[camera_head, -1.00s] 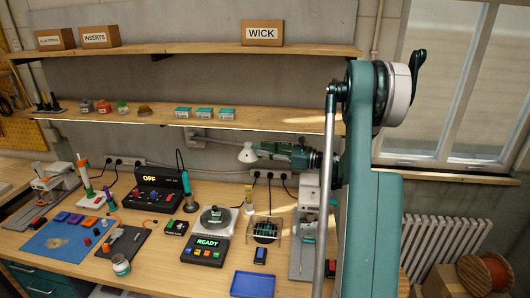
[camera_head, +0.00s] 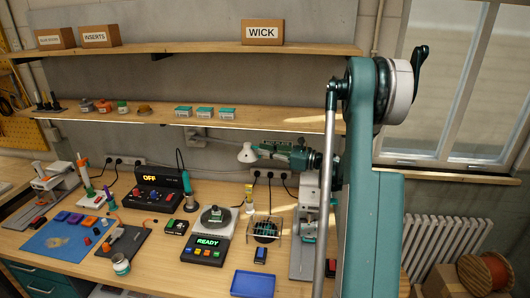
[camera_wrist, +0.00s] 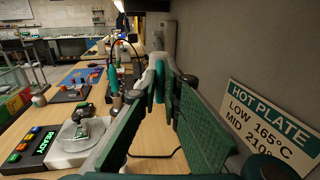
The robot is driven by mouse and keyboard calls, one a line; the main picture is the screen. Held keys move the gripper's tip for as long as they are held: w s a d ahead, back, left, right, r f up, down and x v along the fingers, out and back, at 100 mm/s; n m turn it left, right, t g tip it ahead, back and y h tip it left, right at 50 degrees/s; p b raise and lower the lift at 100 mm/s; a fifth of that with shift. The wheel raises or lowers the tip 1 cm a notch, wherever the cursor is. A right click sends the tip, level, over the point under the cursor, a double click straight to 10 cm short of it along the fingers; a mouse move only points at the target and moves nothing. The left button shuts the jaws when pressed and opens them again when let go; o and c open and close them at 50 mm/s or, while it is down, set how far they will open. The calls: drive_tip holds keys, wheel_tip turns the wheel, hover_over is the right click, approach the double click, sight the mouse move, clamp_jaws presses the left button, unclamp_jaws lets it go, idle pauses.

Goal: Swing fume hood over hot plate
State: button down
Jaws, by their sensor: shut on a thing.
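The fume hood (camera_head: 246,153) is a small white cone near the back wall, under the lower shelf. In the head view it is above and a little right of the hot plate (camera_head: 226,221), which has a round top and a green READY display. The hot plate also shows at lower left in the wrist view (camera_wrist: 70,152). My gripper (camera_head: 262,152) reaches in from the right and meets the hood's right side. The exact contact is partly hidden by the jaws.
The lower shelf (camera_head: 180,115) runs above the hood. A blue tray (camera_head: 253,284) lies in front.

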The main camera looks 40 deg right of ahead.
drive_tip(key=s+a+m+t+h+b, duration=0.1)
drive_tip(key=s+a+m+h, duration=0.1)
drive_tip(key=a, duration=0.7)
drive_tip(key=s+a+m+t+h+b, duration=0.1)
drive_tip(key=a+m+h+b, duration=0.1)
drive_tip(key=a, duration=0.8)
drive_tip(key=s+a+m+h+b, duration=0.1)
drive_tip(key=a+h, duration=0.3)
drive_tip(key=a, duration=0.5)
drive_tip(key=shift+s+a+m+t+h+b, duration=0.3)
drive_tip(key=shift+s+m+t+b, duration=0.1)
drive_tip(key=shift+s, duration=0.45)
drive_tip(key=c, duration=2.5)
unclamp_jaws()
drive_tip(key=shift+s, duration=0.15)
